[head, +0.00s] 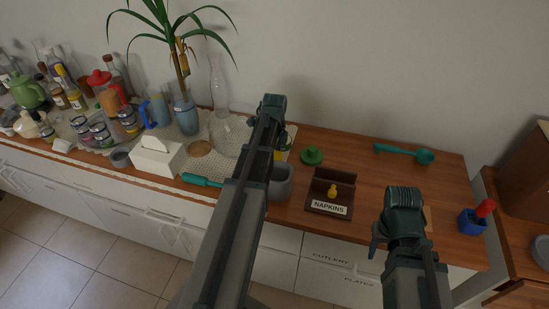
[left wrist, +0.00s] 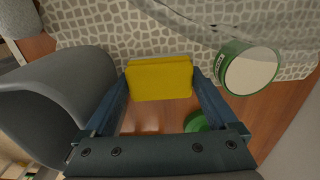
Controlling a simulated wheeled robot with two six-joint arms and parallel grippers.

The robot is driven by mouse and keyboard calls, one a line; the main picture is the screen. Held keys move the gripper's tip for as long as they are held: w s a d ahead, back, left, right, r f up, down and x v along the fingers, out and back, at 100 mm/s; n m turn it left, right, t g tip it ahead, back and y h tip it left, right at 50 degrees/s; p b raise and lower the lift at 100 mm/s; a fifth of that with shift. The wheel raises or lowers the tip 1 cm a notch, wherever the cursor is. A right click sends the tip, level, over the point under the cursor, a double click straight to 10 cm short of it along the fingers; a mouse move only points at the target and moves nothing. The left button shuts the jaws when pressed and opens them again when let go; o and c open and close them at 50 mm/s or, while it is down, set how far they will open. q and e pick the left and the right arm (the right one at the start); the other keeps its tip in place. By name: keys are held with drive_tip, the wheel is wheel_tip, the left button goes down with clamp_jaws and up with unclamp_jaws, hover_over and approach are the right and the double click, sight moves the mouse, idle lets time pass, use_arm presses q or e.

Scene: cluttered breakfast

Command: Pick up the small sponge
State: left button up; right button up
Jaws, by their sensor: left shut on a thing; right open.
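The small sponge (left wrist: 160,80) is a yellow block in the left wrist view. It sits between the two fingers of my left gripper (left wrist: 160,88), which is shut on it. A patterned mat (left wrist: 105,24) and brown wood lie below it. In the head view my left arm hides most of the sponge and the fingers. My right gripper (head: 398,225) is open near the counter's front edge, right of the napkin holder, with its fingers mostly hidden.
A grey pot (head: 281,184) stands close beside my left gripper. A jar with a green rim (left wrist: 248,68) is on its other side. The wooden napkin holder (head: 330,193), green lid (head: 312,156) and green ladle (head: 405,152) lie further right. Bare counter lies between them.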

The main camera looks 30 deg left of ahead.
sight(275, 157)
use_arm(q)
wheel_tip(275, 157, up, 18)
drive_tip(key=p, duration=1.7)
drive_tip(key=shift+f, duration=0.2)
use_arm(e)
wheel_tip(275, 157, up, 18)
drive_tip(key=shift+f, duration=0.25)
